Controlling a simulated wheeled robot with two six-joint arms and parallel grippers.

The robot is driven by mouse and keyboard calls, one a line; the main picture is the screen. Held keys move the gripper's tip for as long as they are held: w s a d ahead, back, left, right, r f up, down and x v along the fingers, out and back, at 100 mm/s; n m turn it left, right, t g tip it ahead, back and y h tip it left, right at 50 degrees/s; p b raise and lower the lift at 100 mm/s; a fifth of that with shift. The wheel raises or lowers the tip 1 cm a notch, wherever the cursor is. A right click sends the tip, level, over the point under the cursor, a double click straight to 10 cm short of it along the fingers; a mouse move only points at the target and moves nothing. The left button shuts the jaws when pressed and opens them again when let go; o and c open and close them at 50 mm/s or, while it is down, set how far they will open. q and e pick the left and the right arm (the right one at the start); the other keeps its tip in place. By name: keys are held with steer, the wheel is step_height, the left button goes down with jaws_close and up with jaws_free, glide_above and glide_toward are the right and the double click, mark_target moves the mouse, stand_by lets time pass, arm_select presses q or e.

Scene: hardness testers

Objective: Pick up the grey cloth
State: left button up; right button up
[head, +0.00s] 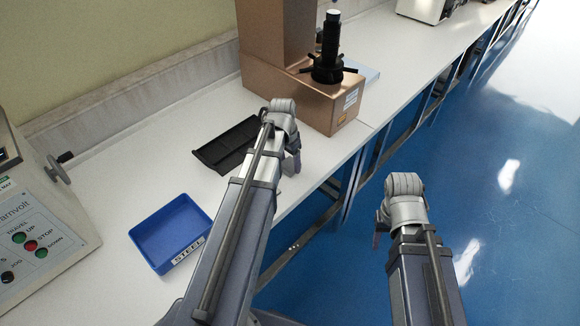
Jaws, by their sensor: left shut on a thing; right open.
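My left gripper (292,163) is over the front edge of the white bench, just in front of the copper-brown tester. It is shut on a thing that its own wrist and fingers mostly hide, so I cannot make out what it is. I cannot pick out the grey cloth clearly anywhere on the bench. My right gripper (379,234) is open, out over the blue floor to the right of the bench. Its fingers are mostly hidden behind its wrist, and I see nothing in it.
The copper-brown tester (318,98) with a black spindle stands behind my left gripper. A black tray (212,153) and a blue tray (166,226) marked STEEL lie left of my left arm. A tester with buttons (40,215) stands at far left. Bare bench (120,180) lies between.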

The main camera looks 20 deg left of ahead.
mark_target(289, 164)
arm_select(q)
steer(key=shift+c, duration=1.4)
steer(key=shift+r, duration=0.15)
step_height(289, 164, up, 10)
steer(key=p, duration=1)
steer(key=o, duration=0.9)
steer(key=c, duration=0.6)
steer(key=shift+c, duration=0.2)
